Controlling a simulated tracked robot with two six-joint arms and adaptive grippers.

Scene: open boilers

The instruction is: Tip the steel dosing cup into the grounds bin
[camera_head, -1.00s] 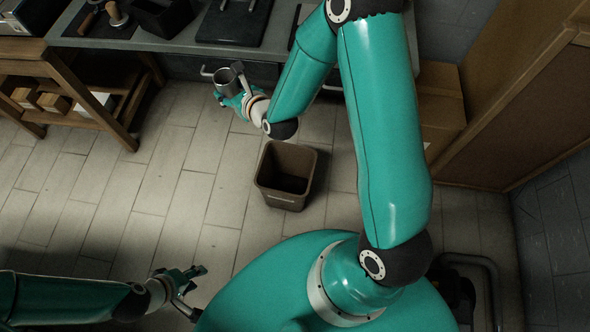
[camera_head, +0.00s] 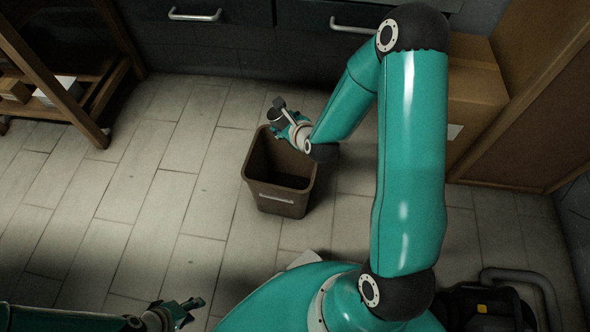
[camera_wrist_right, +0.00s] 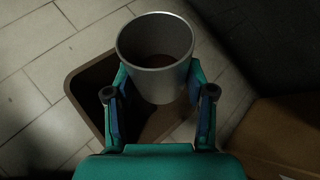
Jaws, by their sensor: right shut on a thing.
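The steel dosing cup (camera_wrist_right: 155,58) is held between the two fingers of my right gripper (camera_wrist_right: 158,95) in the right wrist view. Its open mouth faces the camera, and something brown shows inside. In the head view my right gripper (camera_head: 285,122) and the cup (camera_head: 277,112) are at the far rim of the grounds bin, seemingly above it. The grounds bin (camera_head: 277,198) is a brown, open-topped box standing on the floor. In the wrist view its rim (camera_wrist_right: 88,78) shows behind the cup. My left gripper (camera_head: 186,308) looks open and empty, low at the bottom.
Dark drawers with metal handles (camera_head: 195,15) line the back. A wooden shelf unit (camera_head: 75,105) stands at the left. Cardboard boxes (camera_head: 472,95) stand at the right beside a brown panel. The tiled floor (camera_head: 150,185) left of the bin is clear.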

